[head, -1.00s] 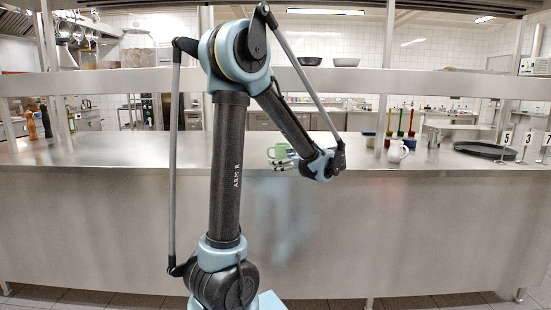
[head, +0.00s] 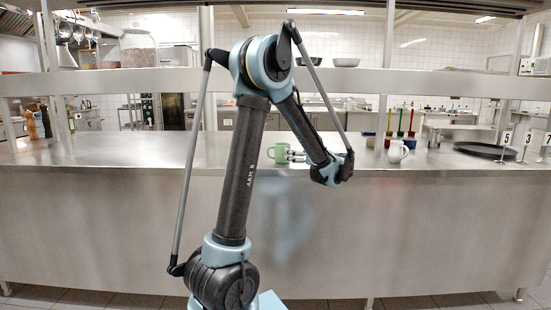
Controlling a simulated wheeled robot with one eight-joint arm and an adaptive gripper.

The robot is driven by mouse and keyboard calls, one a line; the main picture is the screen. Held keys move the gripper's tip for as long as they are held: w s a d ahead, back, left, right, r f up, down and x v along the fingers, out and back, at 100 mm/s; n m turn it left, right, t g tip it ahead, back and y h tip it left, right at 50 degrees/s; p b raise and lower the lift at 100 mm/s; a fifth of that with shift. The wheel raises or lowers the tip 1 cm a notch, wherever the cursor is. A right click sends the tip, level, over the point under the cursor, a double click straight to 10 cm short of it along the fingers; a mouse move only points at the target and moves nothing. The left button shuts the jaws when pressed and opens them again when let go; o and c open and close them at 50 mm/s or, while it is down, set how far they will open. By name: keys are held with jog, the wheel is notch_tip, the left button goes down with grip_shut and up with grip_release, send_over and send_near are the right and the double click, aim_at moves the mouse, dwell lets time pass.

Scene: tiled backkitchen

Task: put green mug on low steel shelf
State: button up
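The green mug (head: 279,154) stands upright on the steel counter, with its handle to the left. My gripper (head: 293,156) is just right of the mug, pointing left at it. Its two fingers show apart with a small gap, and the fingertips are at the mug's right edge. I cannot tell whether they touch it. The low steel shelf (head: 440,84) runs across the picture above the counter. My arm hides part of it.
On the shelf are dark bowls (head: 309,61) and a large glass jar (head: 139,52). On the counter (head: 120,152) at right are a white jug (head: 397,152), coloured pots (head: 411,142) and a black round tray (head: 485,151). Pepper mills (head: 46,122) stand at far left. The counter's left-middle is clear.

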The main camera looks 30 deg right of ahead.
jog(key=w, duration=0.3)
jog(key=shift+w+a, duration=0.25)
jog(key=shift+w, duration=0.05)
jog(key=shift+w+a+f, duration=0.1)
jog(key=shift+w, duration=1.25)
jog(key=shift+w+a+f, duration=0.1)
jog(key=shift+w, duration=1.2)
jog(key=shift+d, duration=0.1)
jog(key=c, duration=1.4)
notch_tip(320, 180, up, 10)
